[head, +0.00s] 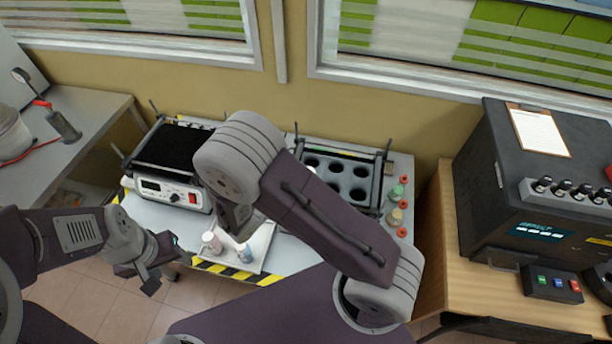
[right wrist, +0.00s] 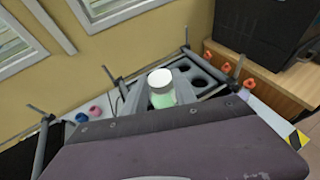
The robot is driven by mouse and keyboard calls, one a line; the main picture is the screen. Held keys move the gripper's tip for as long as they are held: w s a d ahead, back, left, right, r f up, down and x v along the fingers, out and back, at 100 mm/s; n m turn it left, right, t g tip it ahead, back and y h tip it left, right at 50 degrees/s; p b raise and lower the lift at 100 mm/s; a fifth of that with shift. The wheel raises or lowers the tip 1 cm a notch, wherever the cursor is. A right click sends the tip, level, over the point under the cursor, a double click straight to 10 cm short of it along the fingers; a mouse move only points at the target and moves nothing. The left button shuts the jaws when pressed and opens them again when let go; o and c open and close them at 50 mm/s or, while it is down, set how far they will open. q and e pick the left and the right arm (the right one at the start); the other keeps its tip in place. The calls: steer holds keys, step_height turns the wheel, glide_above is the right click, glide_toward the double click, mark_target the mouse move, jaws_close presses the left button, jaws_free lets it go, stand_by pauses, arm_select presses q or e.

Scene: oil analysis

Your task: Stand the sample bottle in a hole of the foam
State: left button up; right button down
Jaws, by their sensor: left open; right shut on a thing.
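The sample bottle (right wrist: 161,92) has a white cap and green contents. In the right wrist view it is between the fingers of my right gripper (right wrist: 162,100), which is shut on it. The foam (head: 347,181) is a dark block with several round holes, in a frame on the grey bench. In the right wrist view its holes show just behind and right of the bottle; I cannot tell how high the bottle is above it. My left gripper (head: 164,266) is open and empty, left of the bench's front edge.
A black-topped device (head: 170,190) stands left of the foam. Two small bottles, one pinkish (head: 211,243) and one blue (head: 245,253), stand on a white tray (head: 262,240). More small bottles (head: 395,216) and red-orange knobs line the right edge. A dark analyser (head: 500,190) stands at right.

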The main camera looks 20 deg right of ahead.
steer(key=w+d+f+p, duration=0.2)
steer(key=w+d+f, duration=0.1)
steer(key=w+f, duration=0.6)
steer(key=shift+w+f+p, duration=0.15)
steer(key=shift+f+p, duration=0.15)
steer(key=shift+f, duration=0.25)
steer(key=c, duration=1)
jaws_free()
arm_select(q)
steer(key=r, duration=0.3)
steer(key=shift+w, duration=0.4)
steer(key=shift+d, duration=0.1)
